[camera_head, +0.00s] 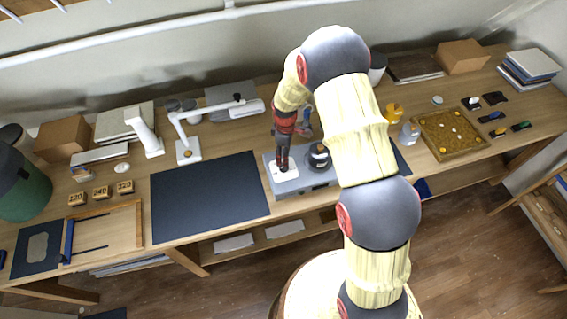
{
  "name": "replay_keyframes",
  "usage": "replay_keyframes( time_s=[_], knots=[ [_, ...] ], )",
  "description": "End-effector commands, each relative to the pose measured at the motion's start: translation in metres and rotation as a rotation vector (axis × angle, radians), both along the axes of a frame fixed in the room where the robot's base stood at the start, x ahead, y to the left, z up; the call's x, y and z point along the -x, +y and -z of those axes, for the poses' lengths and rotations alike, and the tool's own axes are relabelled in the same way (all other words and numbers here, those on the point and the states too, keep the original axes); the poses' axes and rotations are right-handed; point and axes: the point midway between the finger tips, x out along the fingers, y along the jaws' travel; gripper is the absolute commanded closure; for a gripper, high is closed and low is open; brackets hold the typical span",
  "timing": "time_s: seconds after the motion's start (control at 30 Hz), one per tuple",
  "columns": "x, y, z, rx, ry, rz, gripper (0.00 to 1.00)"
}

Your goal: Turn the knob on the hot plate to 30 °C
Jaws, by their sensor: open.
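The hot plate (309,183) is a grey box on the long wooden table, left of my arm's upper links. A dark round vessel (319,156) appears to stand on its right part, and a white patch (286,178) shows at its left. My gripper (283,169) points down over the left part of the hot plate, with its tips close to the white patch. The gripper is open, but I cannot tell whether it touches anything. The knob and its scale are not visible; they are too small or hidden behind the gripper.
A dark mat (208,199) lies left of the hot plate, with a white lamp (188,150) behind it. A yellow bottle (393,113), a grey-white bottle (409,134) and a cork-coloured tray (450,136) stand to the right. Number blocks (101,193) are at far left.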

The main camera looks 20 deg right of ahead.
Motion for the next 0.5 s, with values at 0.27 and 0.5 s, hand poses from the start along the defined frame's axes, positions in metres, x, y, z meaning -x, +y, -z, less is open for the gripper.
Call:
replay_keyframes(
  time_s=[0.27,0.5],
  knots=[
    [0.002,0.001,0.043,0.0,0.004,0.001,0.53],
    [0.001,0.001,0.065,0.0,0.001,0.002,0.53]
  ],
)
